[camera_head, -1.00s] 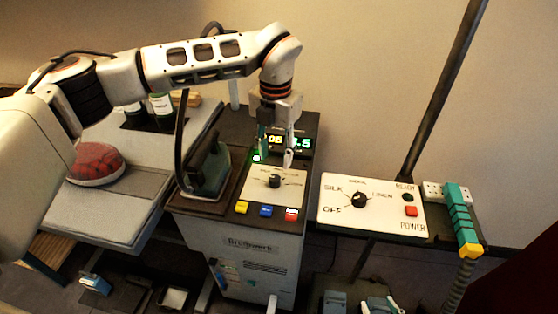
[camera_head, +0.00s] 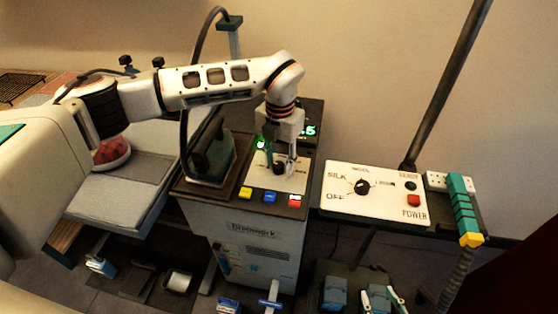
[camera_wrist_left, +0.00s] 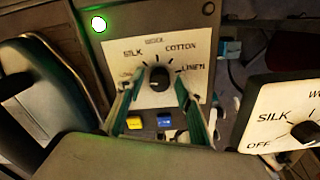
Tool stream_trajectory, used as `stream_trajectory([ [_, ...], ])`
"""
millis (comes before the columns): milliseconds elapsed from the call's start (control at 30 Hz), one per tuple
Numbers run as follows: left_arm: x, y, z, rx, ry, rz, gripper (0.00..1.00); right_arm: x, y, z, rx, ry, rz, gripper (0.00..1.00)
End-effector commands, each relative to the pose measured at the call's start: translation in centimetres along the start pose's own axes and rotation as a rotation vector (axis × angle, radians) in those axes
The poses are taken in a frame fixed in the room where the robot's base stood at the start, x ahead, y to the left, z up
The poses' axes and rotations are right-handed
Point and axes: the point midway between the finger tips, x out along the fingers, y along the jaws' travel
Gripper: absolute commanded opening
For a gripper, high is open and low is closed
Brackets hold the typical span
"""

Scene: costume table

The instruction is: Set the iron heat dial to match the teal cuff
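The iron heat dial is a black knob (camera_wrist_left: 159,78) on a white plate marked silk, wool, cotton and linen. Its light mark points roughly up in the left wrist view, near wool. My left gripper (camera_head: 279,167) is low over this plate in the head view, partly hiding the knob. In the left wrist view its two teal-sided fingers (camera_wrist_left: 160,100) stand apart, one on each side of the knob; I cannot tell if they touch it. A teal banded sleeve (camera_head: 460,203) with a yellow end lies at the right; I cannot tell whether it is the cuff. My right gripper is out of view.
A dark iron (camera_head: 212,158) stands left of the plate. Yellow, blue and red buttons (camera_head: 270,197) line its front edge. A second panel (camera_head: 340,206) with its own black dial and a red button stands to the right. A red pincushion (camera_head: 112,154) sits at left.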

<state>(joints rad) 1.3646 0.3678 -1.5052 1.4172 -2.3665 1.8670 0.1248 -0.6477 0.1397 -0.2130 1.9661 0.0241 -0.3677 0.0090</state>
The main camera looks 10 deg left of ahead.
Motion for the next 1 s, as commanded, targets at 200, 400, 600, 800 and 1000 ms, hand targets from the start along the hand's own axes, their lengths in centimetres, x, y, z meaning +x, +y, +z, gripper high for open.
stream_trajectory([
  [200,-0.02,0.00,0.00,0.000,0.000,0.000,0.00,0.00,0.02,0.02,0.000,0.000,0.000,0.40],
  [400,-0.04,0.01,0.01,0.014,-0.001,0.000,0.00,0.00,0.01,0.15,0.000,-0.003,0.000,0.40],
  [600,-0.10,0.03,0.00,0.083,-0.001,0.001,0.00,-0.08,0.02,0.20,0.000,-0.007,0.000,0.40],
  [800,-0.14,0.04,0.01,0.227,-0.004,0.002,0.00,-0.25,0.06,-0.09,-0.001,-0.006,0.000,0.40],
  [1000,-0.16,0.01,0.00,0.413,-0.006,0.002,0.00,-0.43,0.11,-0.43,-0.001,-0.005,0.000,0.40],
])
